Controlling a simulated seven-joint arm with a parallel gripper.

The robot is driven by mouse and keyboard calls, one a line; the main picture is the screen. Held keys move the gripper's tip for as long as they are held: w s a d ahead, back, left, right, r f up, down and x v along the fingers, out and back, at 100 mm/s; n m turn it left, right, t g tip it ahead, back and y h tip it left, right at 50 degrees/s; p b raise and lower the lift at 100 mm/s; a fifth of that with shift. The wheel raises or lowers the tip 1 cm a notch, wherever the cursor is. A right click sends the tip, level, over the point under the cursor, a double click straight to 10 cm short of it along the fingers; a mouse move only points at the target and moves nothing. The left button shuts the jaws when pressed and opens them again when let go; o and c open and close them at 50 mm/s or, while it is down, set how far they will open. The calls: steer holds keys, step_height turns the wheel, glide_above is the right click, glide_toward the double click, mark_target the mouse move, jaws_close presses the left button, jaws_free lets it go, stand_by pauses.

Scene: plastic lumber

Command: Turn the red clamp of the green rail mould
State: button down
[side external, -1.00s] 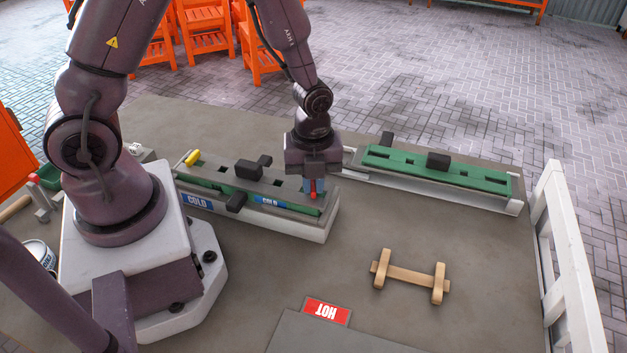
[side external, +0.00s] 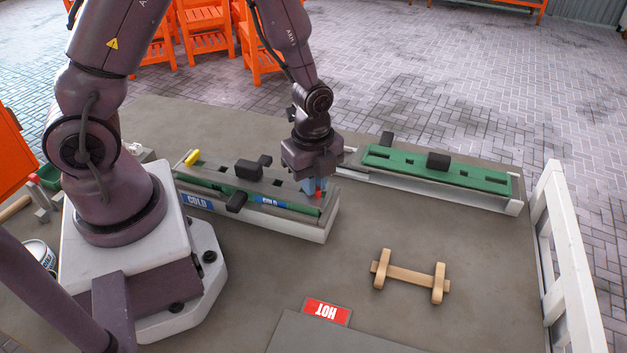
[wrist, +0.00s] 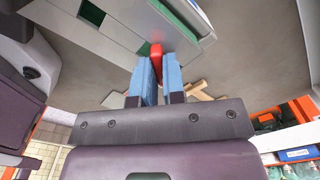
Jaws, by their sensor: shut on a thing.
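The green rail mould with "COLD" labels (side external: 285,208) lies in the middle of the bench, with a grey lid and dark blocks on top. Its red clamp (side external: 318,194) is at the right end, partly hidden by my gripper. My gripper (side external: 316,186) points down over that end, its blue fingers shut on the red clamp. In the wrist view the red clamp (wrist: 156,50) sticks out between the blue fingertips (wrist: 158,66). A yellow clamp (side external: 192,157) is at the mould's left end.
A second green mould (side external: 465,175) lies behind to the right. A wooden piece with two crossbars (side external: 410,275) lies in front. A red "HOT" sign (side external: 327,311) is at the front edge. A white rail (side external: 565,255) bounds the right.

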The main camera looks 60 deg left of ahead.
steer(key=n, duration=0.4)
steer(key=shift+n, duration=0.3)
steer(key=n, duration=0.3)
steer(key=shift+n, duration=0.3)
steer(key=c, duration=1.1)
jaws_free()
steer(key=shift+o, duration=0.2)
steer(key=shift+r, duration=0.1)
steer(key=shift+r, duration=3.45)
